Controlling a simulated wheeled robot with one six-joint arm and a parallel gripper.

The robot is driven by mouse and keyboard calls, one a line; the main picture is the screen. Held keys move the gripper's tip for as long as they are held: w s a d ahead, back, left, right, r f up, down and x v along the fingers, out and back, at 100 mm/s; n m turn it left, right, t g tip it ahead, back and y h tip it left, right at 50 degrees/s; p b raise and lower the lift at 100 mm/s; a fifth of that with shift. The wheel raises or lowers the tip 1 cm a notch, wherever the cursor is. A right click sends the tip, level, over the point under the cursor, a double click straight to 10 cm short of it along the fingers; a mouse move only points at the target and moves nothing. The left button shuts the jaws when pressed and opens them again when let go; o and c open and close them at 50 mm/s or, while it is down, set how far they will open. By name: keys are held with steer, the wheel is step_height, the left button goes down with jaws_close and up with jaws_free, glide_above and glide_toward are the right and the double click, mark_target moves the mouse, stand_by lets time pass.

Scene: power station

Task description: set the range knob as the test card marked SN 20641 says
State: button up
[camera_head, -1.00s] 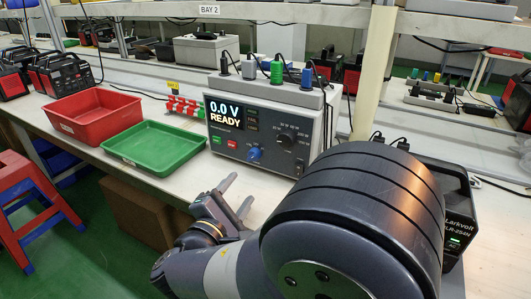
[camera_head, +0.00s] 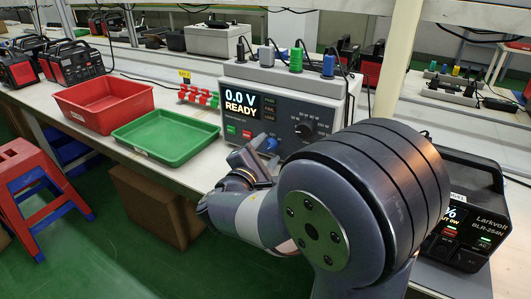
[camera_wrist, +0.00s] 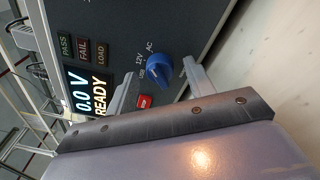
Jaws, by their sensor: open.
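The test set (camera_head: 232,115) stands on the bench with its screen reading 0.0 V READY. I cannot tell which one is named range. My gripper (camera_wrist: 159,73) is open, its two fingers on either side of the blue knob, with no clear contact. In the head view my gripper (camera_head: 252,158) is beside the panel. No card marked SN 20641 is readable.
A green tray (camera_head: 165,155) and a red bin (camera_head: 72,118) stand left of the test set. A black power station (camera_head: 462,215), Larkvolt BLR-254N, stands at right by my arm. Plugs with cables sit on the test set. A red button (camera_wrist: 144,101) is near one finger.

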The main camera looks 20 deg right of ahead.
steer(key=c, duration=1)
steer(key=shift+o, duration=0.2)
steer(key=shift+r+n+p, duration=0.1)
steer(key=shift+n+p, duration=0.3)
steer(key=shift+p, duration=0.05)
steer(key=n+p, duration=0.3)
steer(key=shift+r, duration=0.2)
steer(key=n+g+p, duration=0.1)
steer(key=n+p, duration=0.4)
steer(key=shift+r+p, duration=0.1)
steer(key=shift+p, duration=0.2)
steer(key=n+p, duration=0.5)
steer(key=p, duration=0.1)
steer(key=shift+w+a+g, duration=0.1)
steer(key=shift+g, duration=0.3)
steer(key=n+p, duration=0.2)
steer(key=p, duration=0.1)
steer(key=shift+n, duration=0.4)
steer(key=shift+f, duration=0.25)
